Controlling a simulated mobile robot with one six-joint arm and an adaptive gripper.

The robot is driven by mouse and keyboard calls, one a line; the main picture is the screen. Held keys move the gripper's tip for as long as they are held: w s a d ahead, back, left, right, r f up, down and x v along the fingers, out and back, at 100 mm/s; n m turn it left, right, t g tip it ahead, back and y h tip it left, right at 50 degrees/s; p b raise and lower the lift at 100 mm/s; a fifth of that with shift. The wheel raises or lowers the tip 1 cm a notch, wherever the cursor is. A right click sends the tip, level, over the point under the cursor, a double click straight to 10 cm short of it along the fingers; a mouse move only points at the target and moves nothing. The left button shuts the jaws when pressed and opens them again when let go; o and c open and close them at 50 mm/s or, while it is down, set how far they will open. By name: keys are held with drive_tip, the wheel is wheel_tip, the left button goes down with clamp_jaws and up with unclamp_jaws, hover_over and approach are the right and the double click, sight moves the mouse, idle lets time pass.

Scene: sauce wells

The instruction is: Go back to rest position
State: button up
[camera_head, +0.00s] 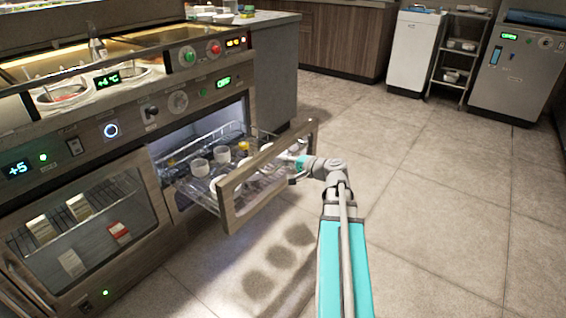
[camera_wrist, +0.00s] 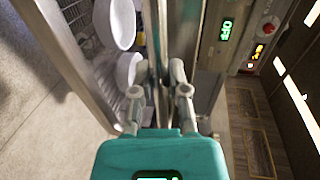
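My gripper (camera_head: 289,158) is at the right end of the pulled-out drawer (camera_head: 236,196), close to its front panel. In the wrist view its two fingers (camera_wrist: 157,84) stand apart. A narrow metal edge shows between or beyond them; I cannot tell whether they touch it. Nothing shows held. White cups (camera_head: 199,167) and bowls stand in the wire drawer, and two white bowls (camera_wrist: 125,25) show left of the fingers in the wrist view.
The counter unit (camera_head: 180,112) with sauce wells (camera_head: 62,94) and lit controls stands at left. A glass-fronted compartment (camera_head: 78,232) is below. Open tiled floor (camera_head: 440,180) lies to the right. A white cabinet (camera_head: 415,48) and a shelf rack (camera_head: 459,50) stand at the back.

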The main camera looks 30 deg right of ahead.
drive_tip(key=o, duration=0.4)
drive_tip(key=shift+s, duration=0.15)
idle(0.4)
